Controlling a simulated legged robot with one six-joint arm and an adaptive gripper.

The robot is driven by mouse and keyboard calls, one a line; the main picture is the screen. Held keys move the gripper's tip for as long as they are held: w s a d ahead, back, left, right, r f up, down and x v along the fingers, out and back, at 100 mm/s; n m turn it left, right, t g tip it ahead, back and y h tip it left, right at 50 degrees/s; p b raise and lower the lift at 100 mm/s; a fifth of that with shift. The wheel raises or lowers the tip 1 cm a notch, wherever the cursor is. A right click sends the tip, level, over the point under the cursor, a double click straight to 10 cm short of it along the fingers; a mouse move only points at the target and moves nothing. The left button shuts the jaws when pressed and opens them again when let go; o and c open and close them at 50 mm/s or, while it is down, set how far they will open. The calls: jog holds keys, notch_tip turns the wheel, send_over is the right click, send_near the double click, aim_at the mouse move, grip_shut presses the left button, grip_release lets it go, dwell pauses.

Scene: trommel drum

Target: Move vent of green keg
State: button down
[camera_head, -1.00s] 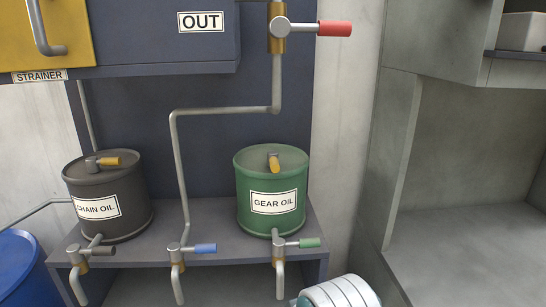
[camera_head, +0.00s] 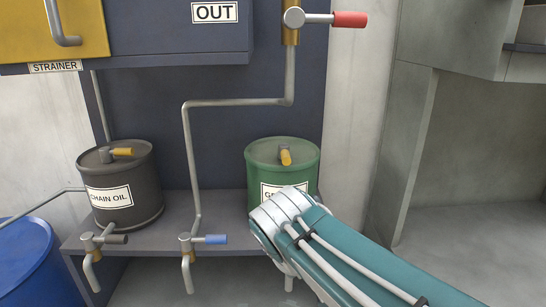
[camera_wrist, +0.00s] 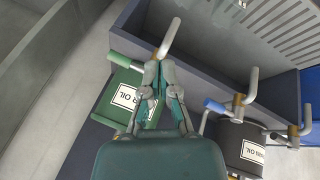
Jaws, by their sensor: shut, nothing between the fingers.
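The green keg (camera_head: 256,168) stands on the shelf's right part in the head view. Its vent (camera_head: 286,157), a small yellow lever, sits on the lid and points toward the front. My arm covers the keg's lower right, most of its label and its tap in the head view. My gripper is not distinguishable in that view. In the wrist view my gripper (camera_wrist: 161,72) is shut and empty. Its fingertips appear beside the green-handled tap (camera_wrist: 124,62) and its bent spout.
A dark keg (camera_head: 143,205) labelled CHAIN OIL stands left on the shelf (camera_head: 165,240). A blue-handled tap (camera_head: 212,239) and pipe lie between the kegs. A red-handled valve (camera_head: 348,19) is above. A blue drum (camera_head: 35,265) is lower left.

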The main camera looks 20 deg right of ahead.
jog(key=w+a+r+n+t+h, duration=0.1)
jog(key=w+a+r+h, duration=0.25)
jog(key=w, duration=0.45)
jog(key=w+a+r+n+t+h, duration=0.1)
jog(key=w+a+r+t+h, duration=0.2)
jog(key=w, duration=0.6)
jog(key=w+a+r+h, duration=0.2)
jog(key=w+r+h, duration=0.2)
jog(key=w, duration=0.4)
send_near(281, 152)
jog(key=w+d, duration=0.2)
jog(key=w, duration=0.2)
jog(key=shift+s+d+f, duration=0.2)
jog(key=shift+d+f, duration=0.1)
jog(key=shift+d, duration=0.25)
jog(key=shift+s+d+f, duration=0.2)
jog(key=shift+d+f, duration=0.1)
jog(key=shift+d, duration=0.25)
jog(key=shift+s+d+f+n, duration=0.2)
jog(key=shift+d+n, duration=0.1)
jog(key=shift+d, duration=0.3)
jog(key=shift+a, duration=0.15)
